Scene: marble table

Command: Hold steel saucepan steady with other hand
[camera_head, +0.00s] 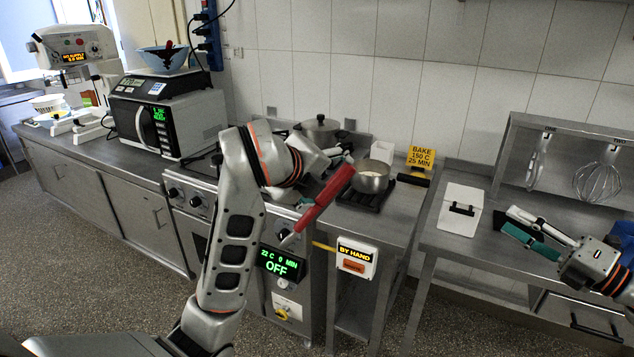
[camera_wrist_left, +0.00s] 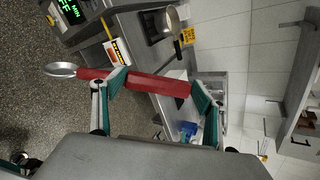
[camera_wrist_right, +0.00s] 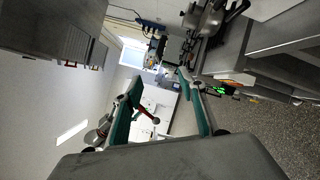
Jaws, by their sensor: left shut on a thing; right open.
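The steel saucepan (camera_head: 371,184) stands upright on a black burner grate (camera_head: 350,202) on the steel counter; its rim shows in the left wrist view (camera_wrist_left: 172,20). My left gripper (camera_wrist_left: 160,84) is shut on the red handle (camera_wrist_left: 150,82) of a spoon, whose metal bowl (camera_wrist_left: 60,70) sticks out to one side. In the head view the red handle (camera_head: 322,199) is in the air in front of the saucepan, apart from it. My right gripper (camera_head: 516,223) is open and empty over the right table, well away from the saucepan.
A lidded pot (camera_head: 318,131) stands behind on the stove. A yellow "BAKE" sign (camera_head: 422,158) is behind the saucepan. A whisk (camera_head: 598,181) hangs on the rack.

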